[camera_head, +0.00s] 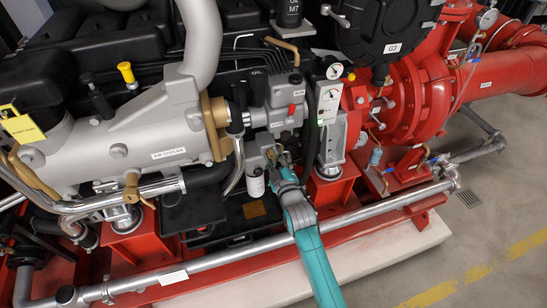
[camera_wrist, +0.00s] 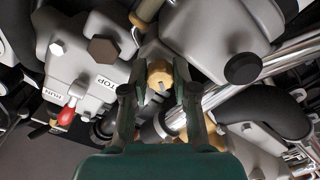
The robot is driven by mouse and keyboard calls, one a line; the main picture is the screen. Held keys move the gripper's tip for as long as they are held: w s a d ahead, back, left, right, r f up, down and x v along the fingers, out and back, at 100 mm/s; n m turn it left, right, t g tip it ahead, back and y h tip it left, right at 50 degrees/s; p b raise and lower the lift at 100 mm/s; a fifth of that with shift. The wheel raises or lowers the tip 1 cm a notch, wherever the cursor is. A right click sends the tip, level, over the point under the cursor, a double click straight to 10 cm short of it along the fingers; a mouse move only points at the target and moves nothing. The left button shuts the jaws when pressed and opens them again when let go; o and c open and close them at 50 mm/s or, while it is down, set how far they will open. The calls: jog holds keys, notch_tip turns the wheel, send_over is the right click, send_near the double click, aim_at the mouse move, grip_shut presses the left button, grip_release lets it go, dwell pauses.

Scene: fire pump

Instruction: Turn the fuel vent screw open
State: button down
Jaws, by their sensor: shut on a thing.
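The brass-coloured fuel vent screw (camera_wrist: 159,72) shows in the wrist view, between the fingertips of my gripper (camera_wrist: 158,90). It has a knobbed head with a dark notch at its lower edge. My gripper is shut on it, one finger on each side. In the head view my gripper (camera_head: 271,157) reaches in at the engine's front, below the grey fuel block (camera_head: 283,93) and beside a white cylinder (camera_head: 255,184). The screw itself is too small and hidden to make out there.
In the wrist view a red-tipped lever (camera_wrist: 67,115) and a STOP-marked grey housing (camera_wrist: 90,70) lie left of my gripper. A silver pipe (camera_wrist: 255,75) runs close on the right. In the head view a long silver rail (camera_head: 225,262) crosses below my arm.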

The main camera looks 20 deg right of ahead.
jog(key=n, duration=0.6)
jog(key=shift+n, duration=0.3)
jog(key=n, duration=0.6)
jog(key=shift+r, duration=0.1)
jog(key=shift+n, duration=0.3)
jog(key=c, duration=0.9)
grip_release()
jog(key=s, duration=1.2)
